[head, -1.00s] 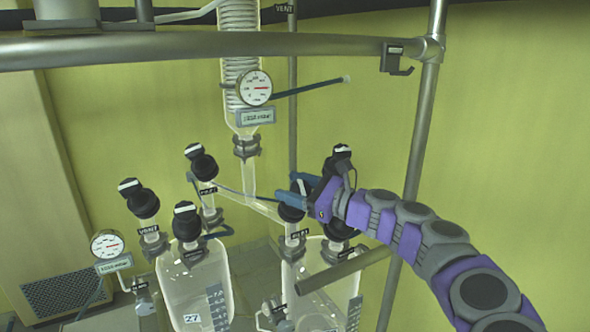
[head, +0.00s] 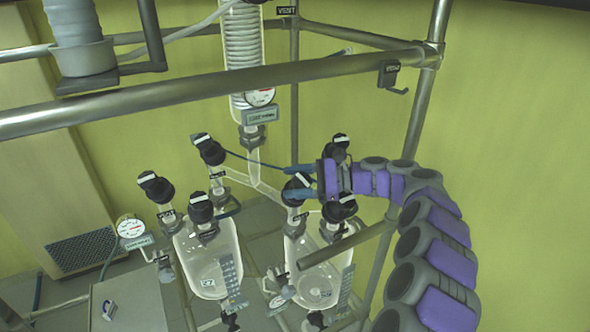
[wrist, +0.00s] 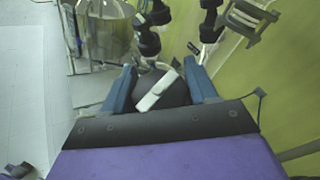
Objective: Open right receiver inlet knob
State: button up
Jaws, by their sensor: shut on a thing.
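The right receiver (head: 318,275) is a clear glass vessel at the right of the rack, with several black knobs on top. Its inlet knob appears to be the black knob with a white bar (head: 298,183) on the left neck. My gripper (head: 300,181) is shut on this knob, one blue finger on each side. In the wrist view the knob (wrist: 160,91) fills the space between the fingers, and its white bar lies at a slant. The lower neck of the knob is hidden in the wrist view.
The left receiver (head: 208,262) stands beside it with its own black knobs. A metal rail (head: 180,92) crosses in front above, and a short bar (head: 345,246) passes before the right receiver. A rack post (head: 420,110) stands near my arm.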

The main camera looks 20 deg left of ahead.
jog(key=shift+d+r+n+g+h+p, duration=0.1)
jog(key=shift+r+n+g+h+p, duration=0.2)
jog(key=shift+n+g+h+p, duration=0.65)
jog(key=shift+f+y+p, duration=0.2)
jog(key=shift+y+p, duration=0.05)
jog(key=shift+p, duration=0.3)
jog(key=o, duration=1)
jog(key=shift+f, duration=0.1)
jog(key=shift+c, duration=0.2)
notch_tip(320, 180, up, 4)
jog(key=shift+w+f, duration=0.1)
jog(key=shift+f, duration=0.1)
jog(key=s+d+b, duration=0.1)
jog(key=s+d, duration=0.3)
jog(key=s, duration=0.3)
jog(key=s+d+r+b, duration=0.1)
jog(key=s+d+b, duration=0.1)
jog(key=s+d, duration=0.2)
jog(key=shift+s+d, duration=0.2)
jog(key=shift+s, duration=1.15)
jog(key=shift+r, duration=0.1)
